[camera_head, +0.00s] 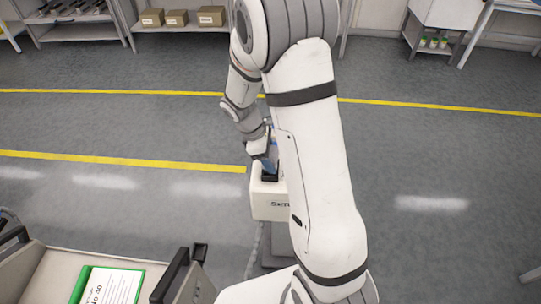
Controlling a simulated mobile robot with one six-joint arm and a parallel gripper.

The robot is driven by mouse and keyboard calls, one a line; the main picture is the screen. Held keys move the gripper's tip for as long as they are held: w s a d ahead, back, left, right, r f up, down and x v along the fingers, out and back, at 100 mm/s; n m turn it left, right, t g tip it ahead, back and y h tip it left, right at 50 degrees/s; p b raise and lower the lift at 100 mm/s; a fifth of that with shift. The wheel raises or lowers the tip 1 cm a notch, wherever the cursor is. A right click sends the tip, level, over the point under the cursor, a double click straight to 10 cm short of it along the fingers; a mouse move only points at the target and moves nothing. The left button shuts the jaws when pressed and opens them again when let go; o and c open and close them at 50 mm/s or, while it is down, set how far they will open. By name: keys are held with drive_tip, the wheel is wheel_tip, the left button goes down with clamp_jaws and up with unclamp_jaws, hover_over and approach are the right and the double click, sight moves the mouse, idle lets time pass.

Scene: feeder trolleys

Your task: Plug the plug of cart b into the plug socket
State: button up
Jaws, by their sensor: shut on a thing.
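My arm reaches from the bottom of the view up and over, and its end comes down behind the large white arm link. My gripper (262,152) points down and is shut on what looks like the plug, at the top of a white box-shaped post (268,205). A black part, seemingly the plug socket (269,177), is on top of this post, with a bit of blue just above it. My arm hides the post's right side and much of the fingertips. I cannot tell whether the plug is in the socket or only above it.
A trolley (50,270) with black handles and a green-edged sheet (108,286) stands at bottom left. A grey cable (254,252) hangs beside the post. Shelving with cardboard boxes (177,18) and a white cabinet (447,14) stand far back.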

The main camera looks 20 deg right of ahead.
drive_tip(key=shift+f+b, duration=0.45)
drive_tip(key=shift+f, duration=0.2)
drive_tip(key=o, duration=1.4)
drive_tip(key=shift+r, duration=0.1)
drive_tip(key=v, duration=0.7)
drive_tip(key=shift+a+r, duration=0.15)
drive_tip(key=shift+r, duration=0.15)
drive_tip(key=s+r+m+t+y, duration=0.2)
drive_tip(key=s+r+m, duration=0.3)
drive_tip(key=s, duration=0.4)
drive_tip(key=s+r+m+t+y, duration=0.2)
drive_tip(key=s+r+m, duration=0.4)
drive_tip(key=s+m, duration=0.2)
drive_tip(key=shift+s+r+m, duration=0.3)
drive_tip(key=shift+s+r, duration=0.05)
drive_tip(key=shift+s, duration=0.35)
